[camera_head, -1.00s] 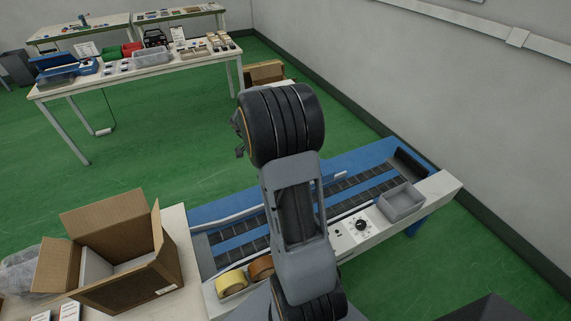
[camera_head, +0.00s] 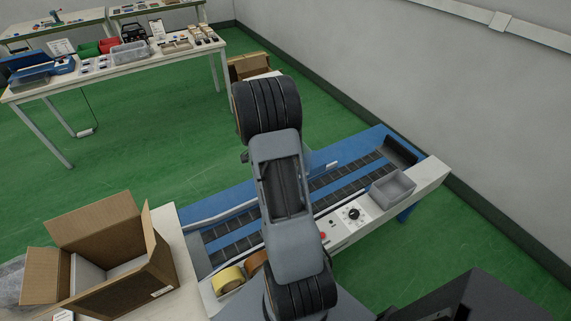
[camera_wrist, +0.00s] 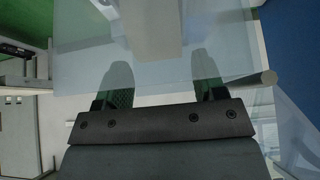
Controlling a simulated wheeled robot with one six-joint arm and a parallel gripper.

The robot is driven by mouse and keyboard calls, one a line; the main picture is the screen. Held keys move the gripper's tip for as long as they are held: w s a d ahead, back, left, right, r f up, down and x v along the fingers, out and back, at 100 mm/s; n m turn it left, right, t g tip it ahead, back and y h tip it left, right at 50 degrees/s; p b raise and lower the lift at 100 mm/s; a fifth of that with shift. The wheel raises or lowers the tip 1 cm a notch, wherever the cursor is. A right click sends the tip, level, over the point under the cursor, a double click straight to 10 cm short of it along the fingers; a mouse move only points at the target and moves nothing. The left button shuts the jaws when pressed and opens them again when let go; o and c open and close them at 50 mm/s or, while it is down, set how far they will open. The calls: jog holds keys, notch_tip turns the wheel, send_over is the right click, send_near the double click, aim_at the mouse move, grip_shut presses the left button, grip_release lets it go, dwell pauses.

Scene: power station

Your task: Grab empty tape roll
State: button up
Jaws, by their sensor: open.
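A yellow tape roll (camera_head: 228,279) and a brown-orange tape roll (camera_head: 256,263) sit side by side at the near left end of the conveyor's front ledge. My arm partly covers the brown-orange roll. I cannot tell which roll is empty. In the wrist view my gripper (camera_wrist: 160,80) is open, its two dark fingers apart with nothing clearly held between them. A pale translucent panel (camera_wrist: 80,62) fills much of the view around the fingers. No tape roll shows there. The gripper cannot be made out in the head view.
The blue conveyor (camera_head: 345,165) has a grey bin (camera_head: 393,187) and a control panel with a dial (camera_head: 352,214). An open cardboard box (camera_head: 135,285) stands left of the rolls. A cluttered table (camera_head: 125,72) stands further back. Green floor is clear between. A dark block (camera_head: 475,300) is at lower right.

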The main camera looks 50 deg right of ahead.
jog(key=shift+x, duration=2.25)
jog(key=shift+s, duration=0.1)
jog(key=shift+c, duration=0.3)
jog(key=c, duration=0.6)
